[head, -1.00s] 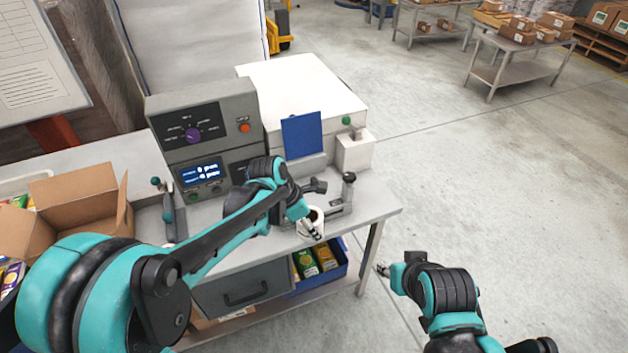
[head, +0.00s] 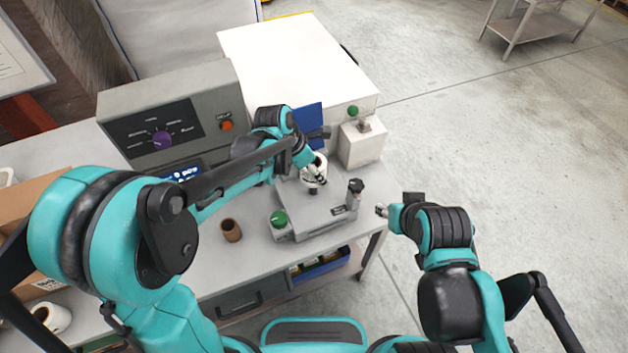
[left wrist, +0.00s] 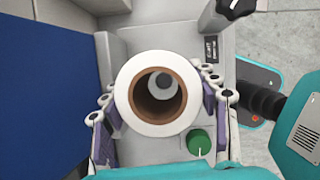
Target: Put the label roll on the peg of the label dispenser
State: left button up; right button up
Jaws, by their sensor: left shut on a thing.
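My left gripper (head: 317,176) is shut on the white label roll (head: 319,162), whose brown core shows in the left wrist view (left wrist: 123,96) between the two fingers. The roll is held over the grey label dispenser (head: 315,213). In the left wrist view a grey round end, seemingly the peg (left wrist: 163,82), shows through the core, a little above and right of its centre. A dark post shows just below the roll in the head view; I cannot tell whether the roll touches it. My right gripper (head: 382,210) is right of the table, apart from everything; its jaws are too small to judge.
The dispenser has a black knob (head: 355,186) and a green knob (head: 278,218). A blue panel (head: 309,117) and a white box (head: 360,145) stand behind it. A brown tube (head: 231,230) stands to the left. Another white roll (head: 58,317) lies at lower left.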

pick_arm(q)
notch_tip(320, 180, down, 8)
jog(key=shift+r+b, duration=0.2)
jog(key=shift+b, duration=0.8)
jog(key=o, duration=0.8)
jog(key=shift+f, duration=0.1)
jog(key=shift+o, duration=0.9)
